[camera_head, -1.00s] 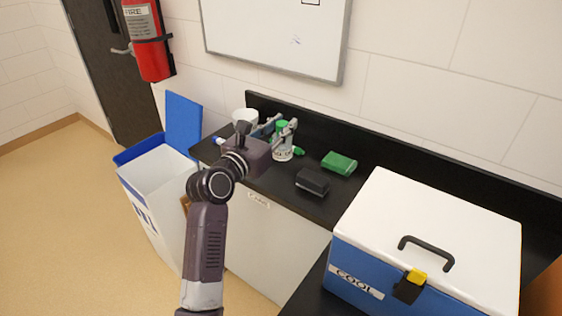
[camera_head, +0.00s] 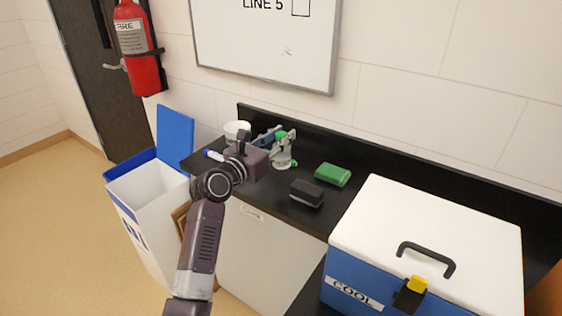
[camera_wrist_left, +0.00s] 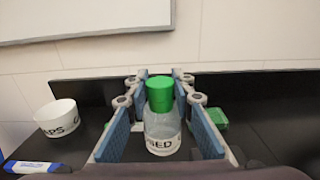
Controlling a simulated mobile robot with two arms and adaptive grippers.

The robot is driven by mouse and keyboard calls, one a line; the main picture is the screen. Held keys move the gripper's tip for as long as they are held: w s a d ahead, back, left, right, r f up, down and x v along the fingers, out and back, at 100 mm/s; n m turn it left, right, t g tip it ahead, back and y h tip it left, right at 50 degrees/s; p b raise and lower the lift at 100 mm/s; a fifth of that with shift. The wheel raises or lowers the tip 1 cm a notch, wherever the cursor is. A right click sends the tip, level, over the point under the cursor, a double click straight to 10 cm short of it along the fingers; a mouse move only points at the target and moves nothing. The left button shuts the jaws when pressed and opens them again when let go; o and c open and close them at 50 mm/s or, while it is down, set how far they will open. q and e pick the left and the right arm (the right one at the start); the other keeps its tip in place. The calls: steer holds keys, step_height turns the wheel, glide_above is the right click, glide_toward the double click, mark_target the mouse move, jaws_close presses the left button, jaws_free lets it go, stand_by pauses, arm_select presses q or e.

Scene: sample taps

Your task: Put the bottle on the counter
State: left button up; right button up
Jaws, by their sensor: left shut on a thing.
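The bottle (camera_head: 283,161) is clear with a green cap and a white label. It stands upright at the back of the black counter (camera_head: 268,187); I cannot tell whether its base touches the surface. My left gripper (camera_head: 279,144) is shut on the bottle, with one finger on each side of it. My right gripper is not in view.
A white cup (camera_head: 236,130) and a blue marker (camera_head: 214,155) are left of the bottle. A green sponge (camera_head: 332,174) and black eraser (camera_head: 307,193) lie to its right. A large cooler (camera_head: 425,245) fills the right. A white bin (camera_head: 150,205) stands left of the counter.

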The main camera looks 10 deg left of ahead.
mark_target(277, 164)
arm_select(q)
step_height(277, 164, down, 7)
steer(key=shift+b, duration=0.7)
steer(key=shift+f, duration=0.3)
steer(key=o, duration=1.1)
steer(key=shift+f, duration=0.1)
